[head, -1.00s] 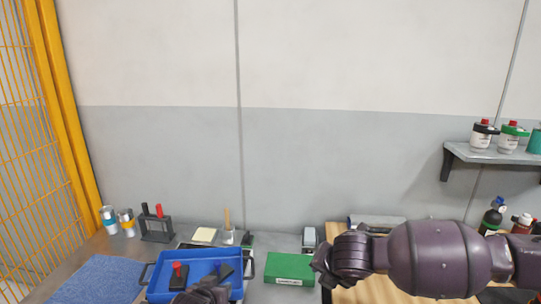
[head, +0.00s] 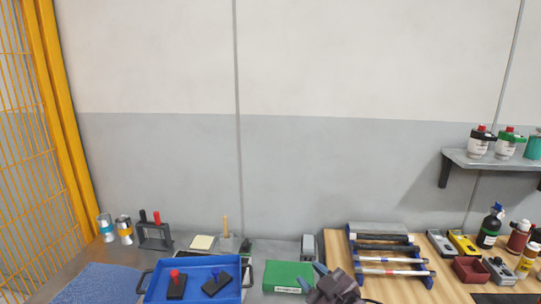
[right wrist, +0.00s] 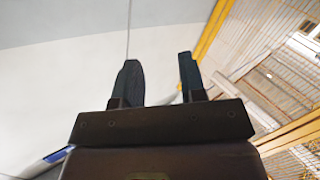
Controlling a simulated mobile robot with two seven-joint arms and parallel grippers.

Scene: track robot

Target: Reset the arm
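My right gripper (head: 322,272) is low in the head view, just right of the green box, and points up. Its two dark fingers stand apart with nothing between them in the right wrist view (right wrist: 160,82), so it is open and empty. Behind the fingers that view shows the wall and the yellow fence. My left gripper is not in the head view.
A blue tray (head: 150,297) holds a red-handled tool (head: 176,284) and a dark block. A green box (head: 283,276) sits right of it. Bottles (head: 490,228) stand at right, below a wall shelf (head: 480,160).

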